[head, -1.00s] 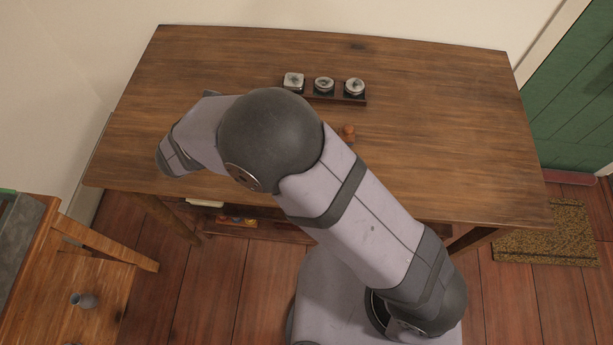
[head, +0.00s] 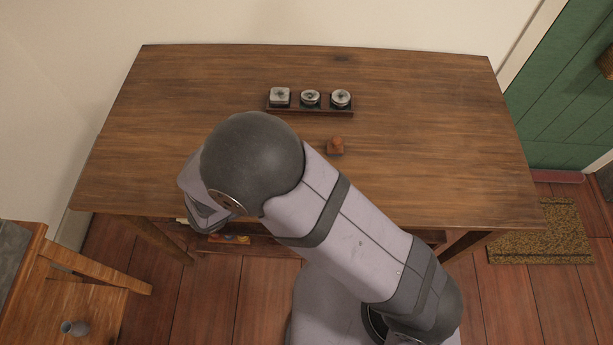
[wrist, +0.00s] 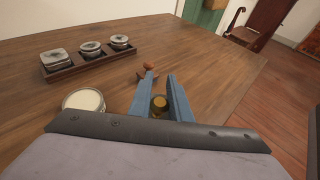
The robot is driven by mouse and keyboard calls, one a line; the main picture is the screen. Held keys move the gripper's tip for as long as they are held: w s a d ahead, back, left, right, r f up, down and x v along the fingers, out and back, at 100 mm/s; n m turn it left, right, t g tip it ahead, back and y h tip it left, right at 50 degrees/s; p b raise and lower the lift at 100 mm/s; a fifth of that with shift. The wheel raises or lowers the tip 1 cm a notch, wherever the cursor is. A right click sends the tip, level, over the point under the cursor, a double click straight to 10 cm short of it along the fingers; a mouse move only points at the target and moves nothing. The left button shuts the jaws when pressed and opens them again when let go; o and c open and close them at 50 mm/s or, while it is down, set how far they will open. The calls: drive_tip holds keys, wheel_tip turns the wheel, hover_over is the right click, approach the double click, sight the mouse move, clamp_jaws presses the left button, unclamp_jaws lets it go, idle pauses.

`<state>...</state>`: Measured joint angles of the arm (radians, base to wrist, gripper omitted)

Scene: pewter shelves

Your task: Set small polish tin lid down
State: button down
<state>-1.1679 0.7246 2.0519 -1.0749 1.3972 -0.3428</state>
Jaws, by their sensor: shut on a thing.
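My gripper (wrist: 162,92) shows in the wrist view as two blue fingers over the wooden table top. It is shut on a small golden-brown round thing, the small polish tin lid (wrist: 159,104), which is seen between the fingers. A round tin (wrist: 84,100) with pale cream contents, open at the top, stands to the left of the fingers, partly cut off by my wrist.
A dark tray (head: 310,111) with three lidded tins stands toward the back of the table (head: 430,130); it also shows in the wrist view (wrist: 95,66). A small brown wooden object (head: 336,145) sits in front of it, just beyond my fingertips. The table's right side is clear.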

drive_tip(key=shift+f, duration=3.05)
drive_tip(key=shift+f, duration=0.15)
drive_tip(key=c, duration=1.6)
unclamp_jaws()
drive_tip(key=shift+c, duration=0.2)
drive_tip(key=b+v, duration=0.1)
drive_tip(key=v, duration=1.1)
drive_tip(key=shift+s+b, duration=0.1)
drive_tip(key=shift+b, duration=0.3)
